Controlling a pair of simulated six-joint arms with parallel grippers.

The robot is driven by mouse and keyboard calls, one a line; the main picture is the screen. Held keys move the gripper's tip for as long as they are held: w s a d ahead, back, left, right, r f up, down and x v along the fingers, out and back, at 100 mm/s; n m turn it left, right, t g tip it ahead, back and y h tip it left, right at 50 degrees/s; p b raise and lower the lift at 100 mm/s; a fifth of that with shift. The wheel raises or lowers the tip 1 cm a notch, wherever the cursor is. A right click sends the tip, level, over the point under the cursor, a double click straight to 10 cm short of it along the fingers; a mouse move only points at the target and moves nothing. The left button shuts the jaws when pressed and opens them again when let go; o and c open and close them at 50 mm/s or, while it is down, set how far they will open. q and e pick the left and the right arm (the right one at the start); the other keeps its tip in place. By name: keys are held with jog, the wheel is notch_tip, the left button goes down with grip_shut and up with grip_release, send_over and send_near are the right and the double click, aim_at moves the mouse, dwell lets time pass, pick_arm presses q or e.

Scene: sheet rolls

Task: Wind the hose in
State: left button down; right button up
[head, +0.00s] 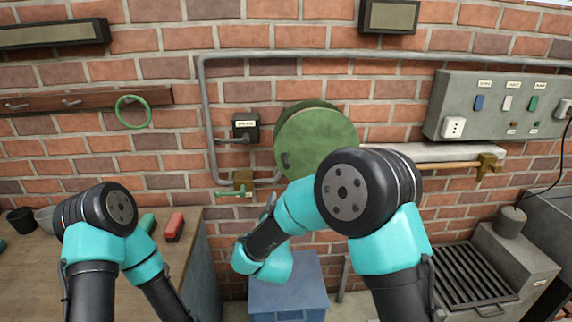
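A round green hose reel (330,132) is mounted on the brick wall, with a small dark handle (285,160) at its lower left. No loose hose shows clearly; my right arm covers the area below the reel. A brass tap (243,180) with a short green piece (228,193) at its outlet is left of the reel. My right arm crosses in front of the reel's lower edge. A small grey part, apparently my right gripper (270,202), shows below the reel's left side; its fingers cannot be made out. My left gripper is out of frame.
A green ring (133,111) hangs on a wooden hook rail (95,98). A wooden bench (30,265) holds a red item (174,226) and cups. A blue box (290,285) stands below the reel. A grill (468,280) and a grey switch panel (480,105) are at right.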

aim_at(286, 163)
jog(key=x, duration=1.5)
jog(key=shift+w+d+r, duration=0.1)
jog(key=shift+w+r, duration=0.05)
grip_shut()
